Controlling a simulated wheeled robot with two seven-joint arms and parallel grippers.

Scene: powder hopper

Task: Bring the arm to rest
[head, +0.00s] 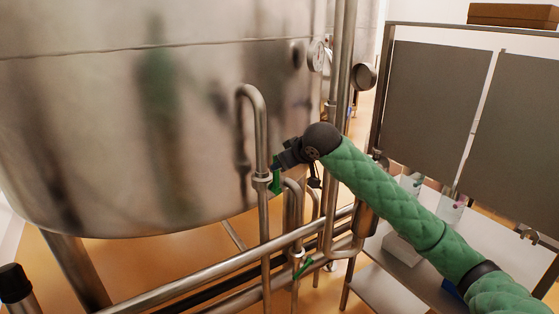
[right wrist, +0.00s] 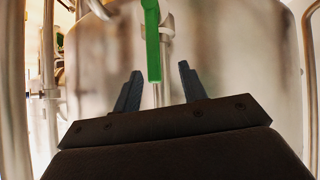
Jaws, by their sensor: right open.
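My right arm, in a green quilted sleeve, comes in from the right in the head view. Its dark gripper (head: 283,160) is close to an upright steel pipe with a green valve handle (head: 276,182). In the right wrist view the two fingers of the right gripper (right wrist: 160,88) are apart, with nothing held between them. The green handle (right wrist: 152,42) shows in the gap between them, beyond the fingertips. I cannot tell how far it is from them. My left gripper is not in view.
A large steel tank (head: 130,120) fills the left. Steel pipes (head: 225,260) run below and beside it, with a second green handle (head: 302,268) low down. Gauges (head: 317,55) sit on the pipework. A metal rack with grey panels (head: 435,100) and a shelf (head: 378,288) stand at right.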

